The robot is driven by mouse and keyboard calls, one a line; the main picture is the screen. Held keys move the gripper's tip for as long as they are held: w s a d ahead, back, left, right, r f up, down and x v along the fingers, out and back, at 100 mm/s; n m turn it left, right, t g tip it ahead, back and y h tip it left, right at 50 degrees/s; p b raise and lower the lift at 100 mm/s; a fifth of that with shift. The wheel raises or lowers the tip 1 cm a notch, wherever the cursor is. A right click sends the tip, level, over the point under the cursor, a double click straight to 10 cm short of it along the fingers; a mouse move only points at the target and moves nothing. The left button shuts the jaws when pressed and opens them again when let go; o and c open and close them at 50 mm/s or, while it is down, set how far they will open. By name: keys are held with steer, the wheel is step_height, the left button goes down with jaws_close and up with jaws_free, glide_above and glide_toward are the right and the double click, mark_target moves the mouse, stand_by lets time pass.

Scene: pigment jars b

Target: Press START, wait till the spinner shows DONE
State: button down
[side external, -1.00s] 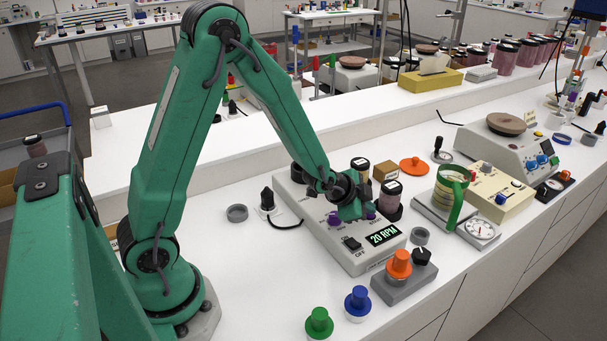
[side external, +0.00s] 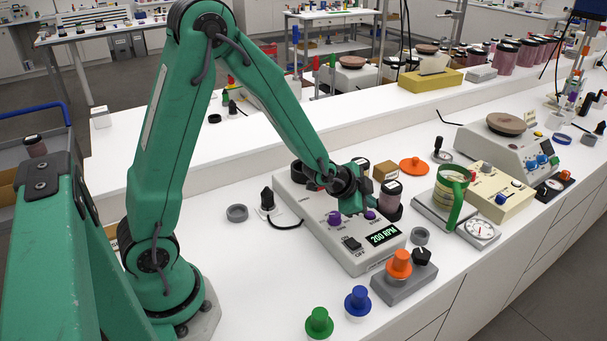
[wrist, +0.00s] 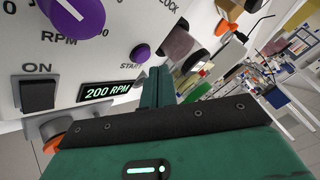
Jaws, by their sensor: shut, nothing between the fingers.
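The spinner (side external: 318,236) is a pale box on the white bench. Its dark display (side external: 383,238) reads 200 RPM in green and also shows in the wrist view (wrist: 106,90). The purple START button (wrist: 139,53) is on its top panel, left of my fingertips in the wrist view. It also shows in the side view (side external: 371,215). The larger purple RPM knob (wrist: 72,15) is farther left. My gripper (side external: 363,205) is shut and empty above the panel, close to START. I cannot tell whether it touches the button.
A black switch (side external: 352,243) marked ON and OFF sits beside the display. A grey block with an orange knob (side external: 399,264) stands in front of the spinner. A dark-lidded jar (side external: 387,201) stands just right of my gripper.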

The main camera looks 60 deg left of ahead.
step_height(320, 180, up, 6)
stand_by(0.9)
stand_by(0.5)
steer(key=s+r+n+g, duration=0.1)
steer(key=s+r+n, duration=0.3)
steer(key=s, duration=0.8)
steer(key=s+r+n+g, duration=0.2)
steer(key=s+r+n, duration=0.2)
steer(key=s, duration=0.9)
steer(key=shift+d+r+g, duration=0.3)
steer(key=shift+d+r, duration=0.05)
steer(key=shift+r, duration=1.3)
steer(key=shift+s, duration=0.1)
stand_by(2.1)
